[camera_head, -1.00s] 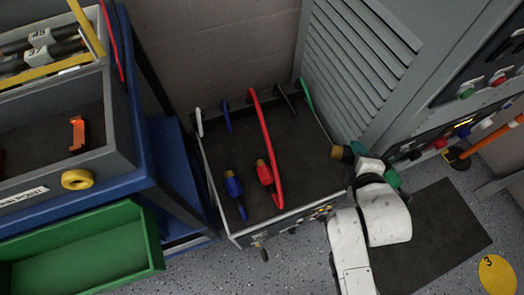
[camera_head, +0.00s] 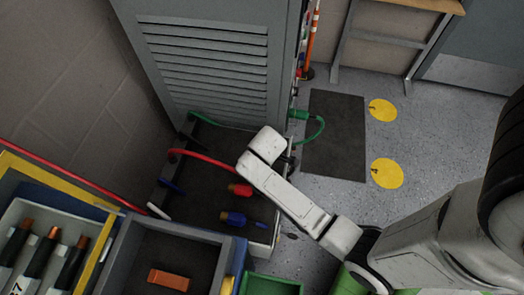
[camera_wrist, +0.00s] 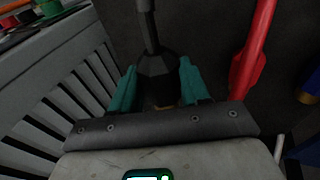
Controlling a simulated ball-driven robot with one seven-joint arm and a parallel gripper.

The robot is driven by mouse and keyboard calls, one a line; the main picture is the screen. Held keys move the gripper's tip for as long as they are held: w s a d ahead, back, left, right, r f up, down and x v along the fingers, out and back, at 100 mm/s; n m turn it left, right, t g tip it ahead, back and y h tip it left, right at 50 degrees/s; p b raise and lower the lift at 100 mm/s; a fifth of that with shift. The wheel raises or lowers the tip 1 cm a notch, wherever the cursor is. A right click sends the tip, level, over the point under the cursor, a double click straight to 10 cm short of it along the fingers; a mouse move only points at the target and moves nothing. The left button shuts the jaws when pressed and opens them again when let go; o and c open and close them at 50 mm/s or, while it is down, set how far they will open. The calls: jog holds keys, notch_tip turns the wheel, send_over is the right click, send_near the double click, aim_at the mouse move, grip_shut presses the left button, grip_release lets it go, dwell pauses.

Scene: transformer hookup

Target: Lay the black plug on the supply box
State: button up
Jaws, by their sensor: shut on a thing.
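The black plug (camera_wrist: 154,68) is between the teal fingers of my gripper (camera_wrist: 158,78) in the wrist view. Its black cable runs up from it, and a bit of copper tip shows near the palm. My gripper is shut on it. In the head view my own wrist hides the gripper and the plug, at the cabinet side of the supply box (camera_head: 200,199). The box has a dark flat top, which also shows behind the plug in the wrist view (camera_wrist: 212,25). I cannot tell whether the plug touches the box.
A red plug (camera_head: 240,190) and a blue plug (camera_head: 235,219) lie on the box top. A red cable (camera_head: 203,157) arches over it. The louvered cabinet (camera_head: 205,60) stands behind, with a green plug (camera_head: 298,114) at its side. A workbench tray (camera_head: 140,260) is near.

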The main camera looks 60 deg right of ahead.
jog(key=w+f+b, duration=0.1)
jog(key=b, duration=0.1)
jog(key=w+a+f+b, duration=0.1)
jog(key=w+f+b, duration=0.1)
jog(key=b, duration=0.1)
jog(key=w+f+b, duration=0.1)
jog(key=f+b, duration=0.1)
jog(key=b, duration=0.1)
jog(key=shift+w+a+f, duration=0.25)
jog(key=shift+w, duration=0.1)
jog(key=shift+s+f+b, duration=0.1)
jog(key=shift+f+b, duration=0.5)
jog(key=shift+f, duration=1.05)
jog(key=shift+f, duration=0.15)
